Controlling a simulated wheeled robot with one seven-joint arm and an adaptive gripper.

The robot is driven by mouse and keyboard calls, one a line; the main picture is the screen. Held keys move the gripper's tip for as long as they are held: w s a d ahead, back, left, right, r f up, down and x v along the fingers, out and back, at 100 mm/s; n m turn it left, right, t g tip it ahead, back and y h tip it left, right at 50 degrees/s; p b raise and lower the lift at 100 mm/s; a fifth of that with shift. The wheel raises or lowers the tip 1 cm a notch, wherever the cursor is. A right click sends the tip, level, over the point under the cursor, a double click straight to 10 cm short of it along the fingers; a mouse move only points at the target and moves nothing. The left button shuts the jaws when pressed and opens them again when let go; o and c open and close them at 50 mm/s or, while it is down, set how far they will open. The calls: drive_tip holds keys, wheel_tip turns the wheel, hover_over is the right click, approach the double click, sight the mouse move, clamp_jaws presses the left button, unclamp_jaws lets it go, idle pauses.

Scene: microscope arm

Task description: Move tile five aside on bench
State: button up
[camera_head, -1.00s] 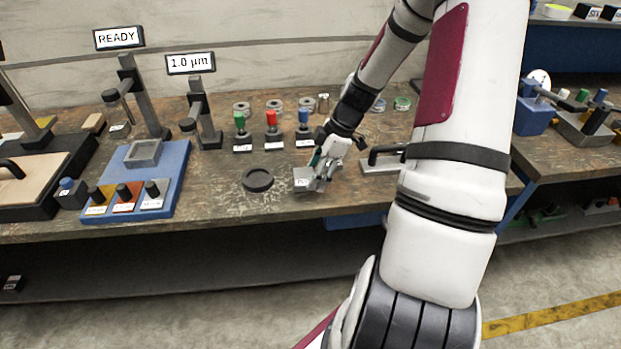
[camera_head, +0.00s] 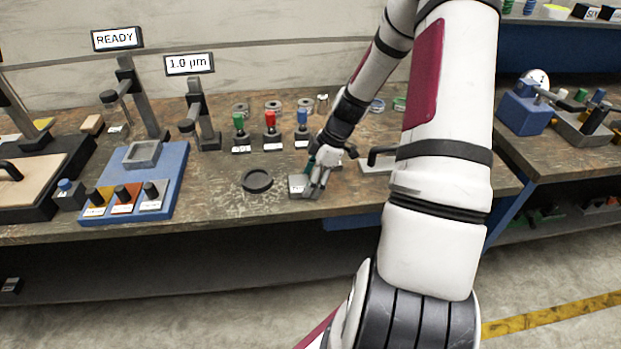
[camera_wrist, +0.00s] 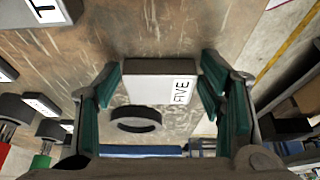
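Tile five, a grey block with a white "FIVE" label, lies flat near the bench's front edge (camera_head: 297,187), right of a dark round dish (camera_head: 257,180). In the wrist view the tile (camera_wrist: 150,88) sits between the green finger pads of my gripper (camera_wrist: 161,88). Narrow gaps show between the pads and the tile's sides, so the gripper looks open around it. In the head view my gripper (camera_head: 318,181) is at the tile's right side and hides part of it.
Green, red and blue-topped pieces (camera_head: 270,130) stand behind the tile. A plate with a black handle (camera_head: 380,158) is to the right. A blue stand with knobs (camera_head: 155,175) is at left. Bare bench (camera_head: 215,195) shows left of the dish.

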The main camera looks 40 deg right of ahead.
drive_tip(key=shift+o, duration=0.5)
drive_tip(key=shift+r, duration=0.2)
drive_tip(key=v, duration=1.2)
drive_tip(key=s+a+r+m+h, duration=0.2)
drive_tip(key=s+a+r+m, duration=0.1)
drive_tip(key=a+r, duration=0.45)
drive_tip(key=s+a+r+m+h, duration=0.2)
drive_tip(key=a+r, duration=0.5)
drive_tip(key=a, duration=0.2)
drive_tip(key=s+a+r+m+t, duration=0.1)
drive_tip(key=s+a+r+m, duration=0.1)
drive_tip(key=s, duration=0.4)
drive_tip(key=s+a+r+m, duration=0.3)
drive_tip(key=s+a+m, duration=0.1)
drive_tip(key=s+a, duration=0.3)
drive_tip(key=shift+a+t+p, duration=0.35)
drive_tip(key=shift+t, duration=0.05)
